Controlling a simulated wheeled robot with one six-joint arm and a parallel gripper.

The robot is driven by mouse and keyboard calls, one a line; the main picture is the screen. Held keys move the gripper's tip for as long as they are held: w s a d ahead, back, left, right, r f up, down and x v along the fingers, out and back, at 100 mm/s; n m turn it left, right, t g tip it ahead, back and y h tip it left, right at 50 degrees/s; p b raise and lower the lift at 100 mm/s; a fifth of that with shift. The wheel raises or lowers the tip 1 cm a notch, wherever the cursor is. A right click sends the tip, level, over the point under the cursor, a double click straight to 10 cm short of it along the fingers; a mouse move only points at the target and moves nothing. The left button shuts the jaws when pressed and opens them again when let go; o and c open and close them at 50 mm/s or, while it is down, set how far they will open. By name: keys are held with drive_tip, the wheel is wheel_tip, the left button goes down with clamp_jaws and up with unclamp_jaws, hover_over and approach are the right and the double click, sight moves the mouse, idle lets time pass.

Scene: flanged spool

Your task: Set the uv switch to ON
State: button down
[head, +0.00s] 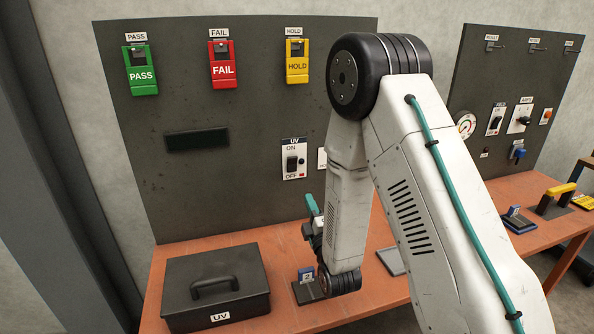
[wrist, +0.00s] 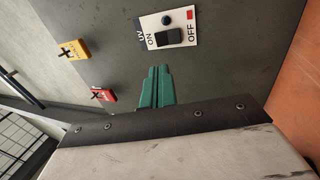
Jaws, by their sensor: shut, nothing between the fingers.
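The UV switch (head: 292,163) is a black rocker on a white plate on the dark upright panel, with ON above and OFF below. In the wrist view the same rocker (wrist: 169,38) appears turned sideways, with ON at left and OFF at right. Which way it is tipped I cannot tell for certain. My gripper (head: 309,200) has teal fingers and is below the switch plate in the head view, apart from it. In the wrist view the fingers (wrist: 158,70) are together and empty, pointing toward the panel just short of the plate.
A dark round lamp (wrist: 167,19) and a red square (wrist: 190,14) are on the plate. PASS (head: 141,72), FAIL (head: 222,66) and HOLD (head: 297,62) tags hang above. A black UV box (head: 215,285) stands on the orange bench at left. My arm hides part of the panel.

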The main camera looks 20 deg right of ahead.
sight(294, 161)
drive_tip(key=x, duration=1.4)
